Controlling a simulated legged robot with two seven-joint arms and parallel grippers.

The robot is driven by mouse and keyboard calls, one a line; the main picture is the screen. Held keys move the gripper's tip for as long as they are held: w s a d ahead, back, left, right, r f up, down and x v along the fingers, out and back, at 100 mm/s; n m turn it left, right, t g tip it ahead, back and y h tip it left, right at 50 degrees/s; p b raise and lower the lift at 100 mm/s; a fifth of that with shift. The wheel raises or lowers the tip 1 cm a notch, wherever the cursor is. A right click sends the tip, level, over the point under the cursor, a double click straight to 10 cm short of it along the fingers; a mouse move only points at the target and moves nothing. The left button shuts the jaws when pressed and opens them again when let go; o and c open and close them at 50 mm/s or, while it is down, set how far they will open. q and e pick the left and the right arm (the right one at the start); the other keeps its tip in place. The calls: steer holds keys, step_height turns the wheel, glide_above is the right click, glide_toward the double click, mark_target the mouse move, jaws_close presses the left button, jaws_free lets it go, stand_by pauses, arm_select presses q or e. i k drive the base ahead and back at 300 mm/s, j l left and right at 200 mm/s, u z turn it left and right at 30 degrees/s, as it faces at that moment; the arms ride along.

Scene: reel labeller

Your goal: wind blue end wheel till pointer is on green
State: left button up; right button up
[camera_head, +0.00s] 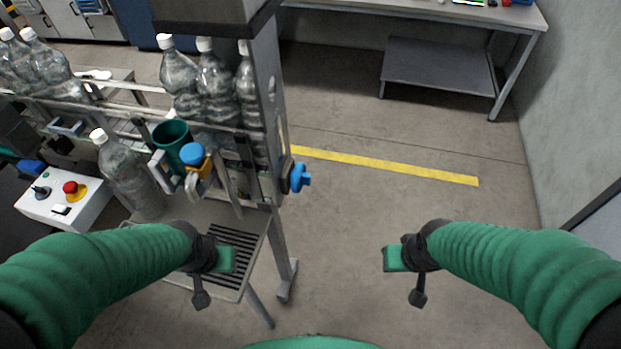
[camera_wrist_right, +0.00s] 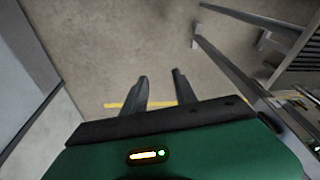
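A blue end wheel (camera_head: 300,177) sits on the right end of the labeller's frame in the head view. A second blue knob (camera_head: 193,154) stands on top of a yellow-brown fitting beside a dark green cup-like part (camera_head: 172,138). I cannot make out a pointer or a green mark. My left gripper (camera_head: 228,259) is in front of the machine, over a slatted tray, apart from the wheel; its fingers are not clear. My right gripper (camera_head: 390,258) is over bare floor to the right of the wheel. In the right wrist view its two fingers (camera_wrist_right: 161,90) are apart and empty.
Clear bottles (camera_head: 180,75) stand along the conveyor; one bottle (camera_head: 128,172) is nearer the front. A white control box (camera_head: 62,200) with a red button is at left. A slatted tray (camera_head: 258,232) juts out at the front. Floor right of the machine is clear; a workbench is behind.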

mark_target(298, 177)
steer(key=i+l, duration=0.2)
steer(key=l, duration=0.15)
steer(key=i+l+u, duration=0.1)
steer(key=l, duration=0.25)
steer(key=i+l, duration=0.3)
steer(key=l+u, duration=0.05)
